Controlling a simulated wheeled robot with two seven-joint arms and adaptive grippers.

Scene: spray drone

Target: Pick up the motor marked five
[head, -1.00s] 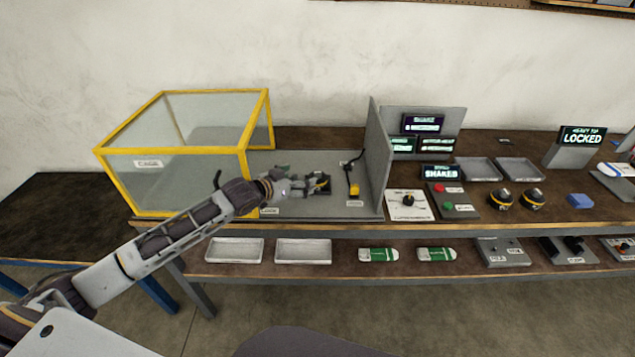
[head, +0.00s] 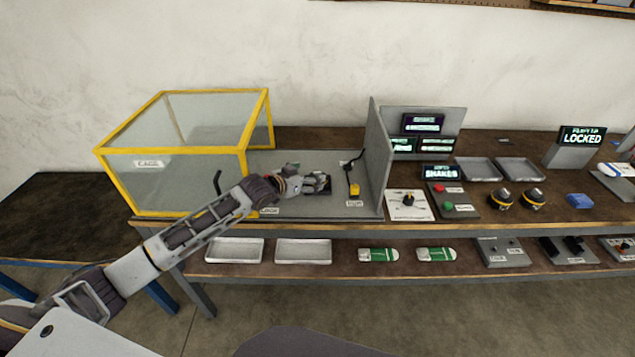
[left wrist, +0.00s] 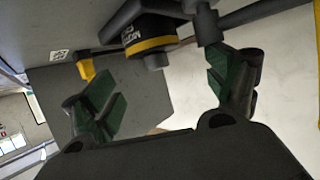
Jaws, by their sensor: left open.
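My left gripper (head: 322,182) reaches over the grey bay beside the yellow-framed cage in the head view. In the left wrist view its two green-padded fingers (left wrist: 166,90) are spread apart with nothing between them. A black motor with a yellow band (left wrist: 150,42) and white marking sits beyond the fingertips, attached to or beside a dark arm-like part. I cannot read the marking surely. In the head view my gripper hides most of what lies there. Two black motors with yellow bands, one left (head: 500,200) and one right (head: 533,199), stand on the bench. My right gripper is not in view.
The cage (head: 255,133) stands left of the bay, and an upright grey panel (head: 378,160) closes its right side. A yellow-ended part (head: 354,189) hangs or stands near that panel. Empty trays (head: 303,262) lie on the lower shelf.

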